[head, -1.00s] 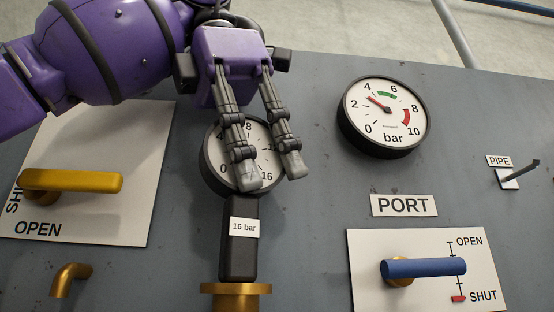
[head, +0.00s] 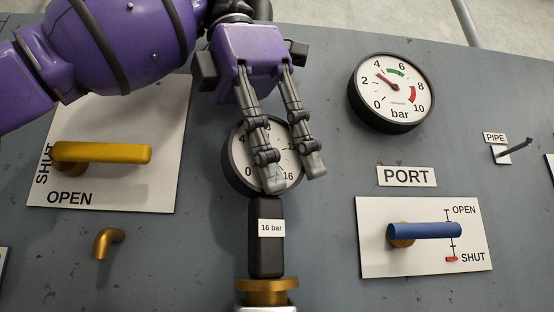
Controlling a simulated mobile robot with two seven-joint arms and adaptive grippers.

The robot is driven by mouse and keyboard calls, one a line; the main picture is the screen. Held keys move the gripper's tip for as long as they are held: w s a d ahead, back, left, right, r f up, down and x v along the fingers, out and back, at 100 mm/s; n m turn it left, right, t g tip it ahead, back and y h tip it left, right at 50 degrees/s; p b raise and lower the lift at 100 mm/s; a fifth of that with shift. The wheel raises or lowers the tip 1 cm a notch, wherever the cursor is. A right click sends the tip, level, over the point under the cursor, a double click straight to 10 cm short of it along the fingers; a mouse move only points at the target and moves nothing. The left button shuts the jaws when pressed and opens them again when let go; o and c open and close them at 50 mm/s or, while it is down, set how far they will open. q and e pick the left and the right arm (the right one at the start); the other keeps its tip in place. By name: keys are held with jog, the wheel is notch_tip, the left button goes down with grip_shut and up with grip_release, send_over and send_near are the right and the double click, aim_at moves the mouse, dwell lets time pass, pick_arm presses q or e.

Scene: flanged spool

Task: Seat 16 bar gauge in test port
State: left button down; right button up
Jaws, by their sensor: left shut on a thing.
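The 16 bar gauge has a round black case with a white dial (head: 238,158) and a black stem with a "16 bar" tag (head: 271,228). It stands roughly upright in the middle of the head view. My left gripper (head: 295,180) is shut on it, with its fingers across the right part of the dial, hiding much of the scale. A brass collar (head: 266,286) on a silvery part shows at the bottom edge, directly under the stem. I cannot tell whether the stem touches it or sits in it. My right gripper is not in view.
A PIPE label (head: 495,138) and small peg are at right.

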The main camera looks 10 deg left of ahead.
pick_arm(q)
jog(key=c, duration=1.7)
grip_release()
jog(key=shift+d, duration=0.1)
jog(key=shift+c, duration=0.2)
jog(key=o, duration=0.3)
jog(key=shift+o, duration=0.2)
jog(key=shift+r, duration=0.3)
jog(key=s+a, duration=0.7)
jog(key=a, duration=0.3)
jog(key=shift+a+r, duration=0.15)
jog(key=shift+r, duration=0.15)
